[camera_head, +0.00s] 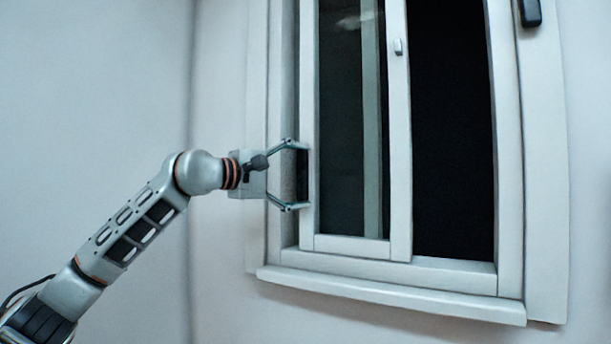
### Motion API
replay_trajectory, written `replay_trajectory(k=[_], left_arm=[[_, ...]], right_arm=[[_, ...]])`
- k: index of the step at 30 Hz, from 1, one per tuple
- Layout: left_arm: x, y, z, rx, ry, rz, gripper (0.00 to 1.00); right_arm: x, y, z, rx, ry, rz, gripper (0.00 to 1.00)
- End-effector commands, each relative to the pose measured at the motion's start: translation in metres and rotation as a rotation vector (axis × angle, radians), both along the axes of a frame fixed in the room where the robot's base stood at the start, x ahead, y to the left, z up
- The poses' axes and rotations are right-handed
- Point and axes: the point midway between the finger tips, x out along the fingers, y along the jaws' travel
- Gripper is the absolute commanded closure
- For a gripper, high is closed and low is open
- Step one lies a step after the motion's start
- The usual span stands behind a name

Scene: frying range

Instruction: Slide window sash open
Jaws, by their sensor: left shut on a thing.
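The white window sash (309,110) stands in the left part of the window frame, with dark glass and a small light latch (398,46) on its right stile. A dark upright handle strip (303,176) is on its left stile. My left gripper (304,178) reaches in from the left at that stile. Its two fingers lie above and below the strip, and it is shut on the strip. The right part of the window (452,130) is black; I cannot tell whether it is glass or an opening. My right gripper is not in view.
A white sill (390,298) juts out below the window. The frame's casing (545,180) borders it at the right, with a black fitting (530,12) at the top right. Plain pale wall (90,100) is clear at the left.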

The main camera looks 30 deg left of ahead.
Motion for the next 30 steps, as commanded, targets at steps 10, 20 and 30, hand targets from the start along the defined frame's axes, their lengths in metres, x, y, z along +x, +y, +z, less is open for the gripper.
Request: replay_trajectory(k=[10,20,30], left_arm=[[0.0,0.0,0.0,-0.001,0.0,-0.001,0.0],[-0.005,0.002,0.0,-0.001,0.0,0.0,0.0],[-0.061,0.029,0.0,0.001,0.0,0.003,0.0]], right_arm=[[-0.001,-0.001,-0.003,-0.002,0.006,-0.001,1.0],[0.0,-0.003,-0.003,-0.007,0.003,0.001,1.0],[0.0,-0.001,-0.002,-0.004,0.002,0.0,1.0]])
